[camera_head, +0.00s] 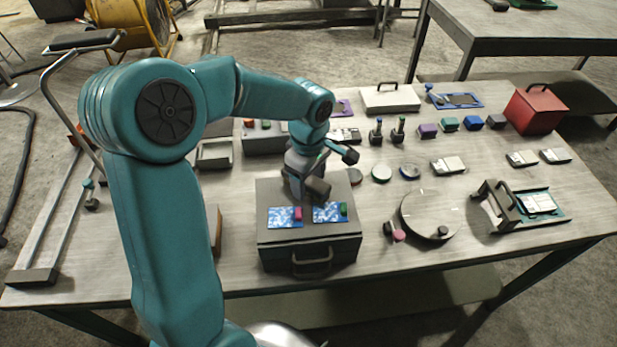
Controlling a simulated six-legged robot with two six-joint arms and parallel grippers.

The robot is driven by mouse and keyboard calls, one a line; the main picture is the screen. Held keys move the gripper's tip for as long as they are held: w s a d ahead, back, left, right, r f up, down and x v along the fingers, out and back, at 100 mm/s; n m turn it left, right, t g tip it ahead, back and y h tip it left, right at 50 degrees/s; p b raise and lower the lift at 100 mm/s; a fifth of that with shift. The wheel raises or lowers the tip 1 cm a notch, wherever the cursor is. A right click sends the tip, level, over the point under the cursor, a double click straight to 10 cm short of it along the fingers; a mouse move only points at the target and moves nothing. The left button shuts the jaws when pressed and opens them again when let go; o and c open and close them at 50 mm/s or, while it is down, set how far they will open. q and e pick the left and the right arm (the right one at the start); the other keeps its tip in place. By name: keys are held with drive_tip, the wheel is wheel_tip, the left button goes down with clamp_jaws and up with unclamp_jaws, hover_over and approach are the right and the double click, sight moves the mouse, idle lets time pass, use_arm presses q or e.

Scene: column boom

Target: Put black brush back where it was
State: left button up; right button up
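My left gripper (333,172) hangs over the back part of a grey box with a front handle (310,251). Its two dark-tipped fingers stand apart, with nothing clearly seen between them. I cannot make out a black brush for certain; small dark upright pieces (377,131) stand further back on the table. My arm hides part of the table's left side. My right gripper is not in view.
Bare table lies right of the grey box, towards the front edge.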

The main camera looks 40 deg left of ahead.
use_arm(q)
drive_tip(key=shift+a, duration=0.1)
drive_tip(key=shift+r, duration=0.2)
wheel_tip(320, 180, up, 13)
drive_tip(key=shift+f, duration=0.2)
drive_tip(key=shift+s+f, duration=0.1)
idle(0.7)
